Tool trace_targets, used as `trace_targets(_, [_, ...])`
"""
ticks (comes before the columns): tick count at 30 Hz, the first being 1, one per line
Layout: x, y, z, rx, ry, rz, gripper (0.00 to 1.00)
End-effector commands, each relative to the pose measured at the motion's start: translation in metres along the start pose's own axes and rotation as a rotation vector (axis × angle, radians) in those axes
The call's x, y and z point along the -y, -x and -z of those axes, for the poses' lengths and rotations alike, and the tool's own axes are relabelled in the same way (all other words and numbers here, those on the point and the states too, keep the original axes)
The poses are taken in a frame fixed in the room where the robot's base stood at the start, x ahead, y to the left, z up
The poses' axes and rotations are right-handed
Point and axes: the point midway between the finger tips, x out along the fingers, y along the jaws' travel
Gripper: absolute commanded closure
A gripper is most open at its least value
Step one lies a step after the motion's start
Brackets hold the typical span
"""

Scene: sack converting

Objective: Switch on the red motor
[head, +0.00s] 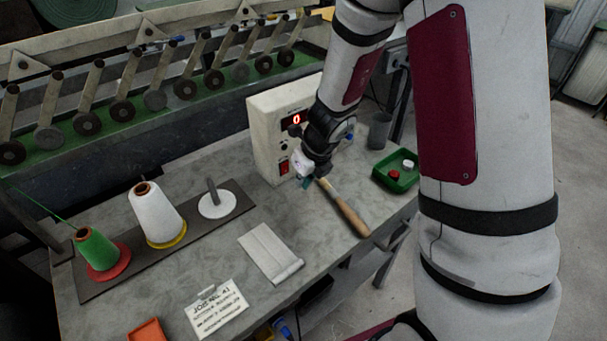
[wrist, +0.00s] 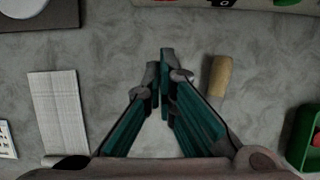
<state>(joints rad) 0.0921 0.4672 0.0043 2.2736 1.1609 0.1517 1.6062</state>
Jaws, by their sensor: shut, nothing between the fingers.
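A cream control box (head: 268,135) stands at the back of the bench. Its front has a red display reading 0 (head: 297,119), a dark knob and a red switch (head: 284,167) low down. Whether the switch is on cannot be told. My gripper (head: 306,182) is in front of the box's right part, apart from the switch, pointing down. It is shut and empty; its teal fingers (wrist: 160,62) meet over bare bench in the wrist view. The box's lower front edge (wrist: 190,4) shows at the top there. I see no red motor labelled as such.
A wooden-handled tool (head: 345,210) lies just right of my gripper. A green tray (head: 398,172) with red and white pieces and a grey cup (head: 379,131) are farther right.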

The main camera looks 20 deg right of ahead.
Motion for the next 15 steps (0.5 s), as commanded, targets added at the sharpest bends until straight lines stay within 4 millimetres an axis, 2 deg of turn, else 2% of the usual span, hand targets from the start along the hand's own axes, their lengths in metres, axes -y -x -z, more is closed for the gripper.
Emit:
trace_targets(9, [-0.001,-0.007,-0.030,0.001,0.003,-0.001,1.00])
trace_targets(15, [0.000,-0.010,-0.038,0.000,0.001,0.000,1.00])
